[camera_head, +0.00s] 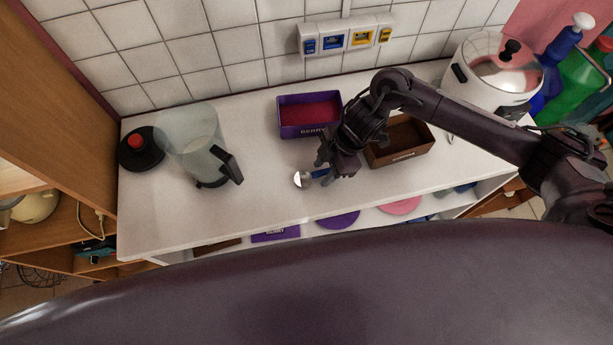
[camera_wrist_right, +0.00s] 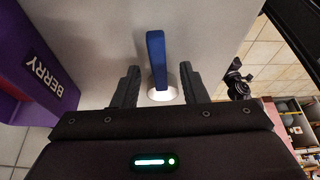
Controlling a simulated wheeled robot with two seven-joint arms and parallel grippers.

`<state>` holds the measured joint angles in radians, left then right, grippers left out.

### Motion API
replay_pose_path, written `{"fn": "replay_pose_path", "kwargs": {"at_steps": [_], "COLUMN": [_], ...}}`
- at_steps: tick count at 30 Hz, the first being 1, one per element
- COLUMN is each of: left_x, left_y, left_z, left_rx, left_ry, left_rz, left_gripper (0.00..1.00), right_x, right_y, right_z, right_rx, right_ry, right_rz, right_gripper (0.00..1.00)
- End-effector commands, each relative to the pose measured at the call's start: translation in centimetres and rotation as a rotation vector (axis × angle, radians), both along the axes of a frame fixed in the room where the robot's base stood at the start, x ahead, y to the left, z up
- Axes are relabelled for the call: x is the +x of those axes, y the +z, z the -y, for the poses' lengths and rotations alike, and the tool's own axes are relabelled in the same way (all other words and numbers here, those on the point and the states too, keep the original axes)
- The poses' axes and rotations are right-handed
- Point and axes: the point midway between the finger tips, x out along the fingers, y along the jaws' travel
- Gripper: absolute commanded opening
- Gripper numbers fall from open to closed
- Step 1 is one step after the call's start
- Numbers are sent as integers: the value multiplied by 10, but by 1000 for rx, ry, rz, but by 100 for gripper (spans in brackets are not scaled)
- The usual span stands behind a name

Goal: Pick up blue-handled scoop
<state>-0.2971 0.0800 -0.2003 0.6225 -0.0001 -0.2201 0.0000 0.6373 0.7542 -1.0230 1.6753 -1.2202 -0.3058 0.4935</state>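The blue-handled scoop (camera_head: 303,180) lies on the white counter near its front edge, with its metal bowl to the left. In the right wrist view its blue handle (camera_wrist_right: 156,58) points away from my palm, and its pale bowl shows between the fingers. My right gripper (camera_head: 335,170) is low over the handle side and partly covers it. In the right wrist view the right gripper (camera_wrist_right: 160,70) is open, one finger on each side of the scoop, with gaps visible on both sides. My left gripper is not in view.
A purple BERRY bin (camera_head: 309,132) and a brown bin (camera_head: 415,157) stand behind the scoop. A clear jug (camera_head: 190,140) and a black lid (camera_head: 141,150) are at left. A white cooker (camera_head: 475,85) stands at right. The counter (camera_head: 255,215) left of the scoop is clear.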

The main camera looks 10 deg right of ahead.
Motion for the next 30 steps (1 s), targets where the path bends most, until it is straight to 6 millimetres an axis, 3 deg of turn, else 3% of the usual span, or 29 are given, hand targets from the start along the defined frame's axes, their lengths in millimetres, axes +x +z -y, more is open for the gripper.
{"fn": "replay_pose_path", "kwargs": {"at_steps": [16, 25, 30], "left_x": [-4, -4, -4], "left_y": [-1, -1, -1], "left_z": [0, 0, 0], "left_rx": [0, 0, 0], "left_ry": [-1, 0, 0], "left_rz": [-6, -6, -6], "left_gripper": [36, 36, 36], "right_x": [0, 0, 0], "right_y": [-4, -4, -4], "right_z": [0, 0, 0], "right_rx": [0, 0, 1], "right_ry": [0, 0, 0], "right_rz": [0, 0, 0], "right_gripper": [39, 0, 0]}}
